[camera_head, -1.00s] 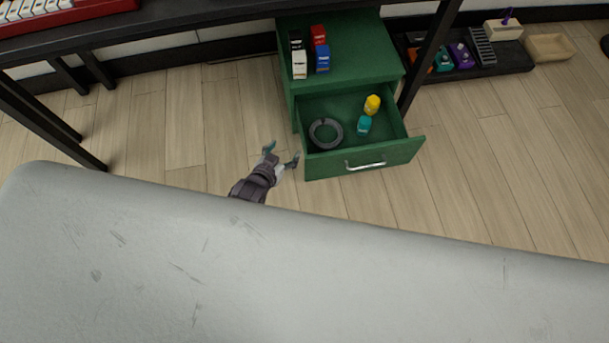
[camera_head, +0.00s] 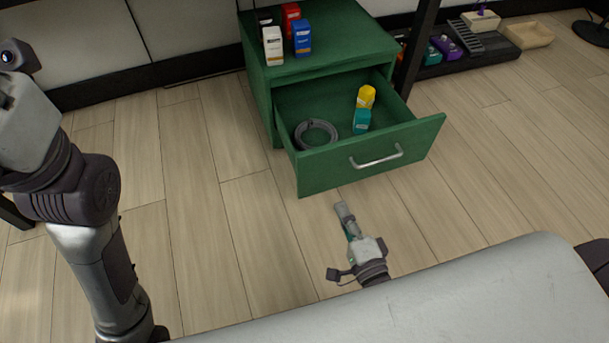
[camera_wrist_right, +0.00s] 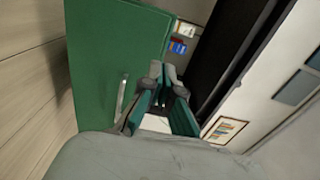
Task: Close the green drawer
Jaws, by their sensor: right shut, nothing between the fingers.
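The green drawer (camera_head: 368,160) sticks out of the green cabinet (camera_head: 330,66) and stands open. Its front carries a silver bar handle (camera_head: 376,157). Inside lie a grey ring-shaped coil (camera_head: 316,132), a yellow item (camera_head: 365,97) and a teal item (camera_head: 361,121). My right gripper (camera_head: 343,210) is shut and empty, in front of and below the drawer front, apart from it in the picture. The right wrist view shows the green drawer front (camera_wrist_right: 110,60) and handle (camera_wrist_right: 122,97) left of the right fingers (camera_wrist_right: 165,88). My left arm shows at left, but its gripper is out of view.
Small white (camera_head: 273,46), red (camera_head: 291,14) and blue (camera_head: 302,38) boxes, with a black one, stand on the cabinet. A dark table leg (camera_head: 415,50) rises close right of the cabinet. A dark tray (camera_head: 455,55) holds items farther right. The wooden floor before the drawer is clear.

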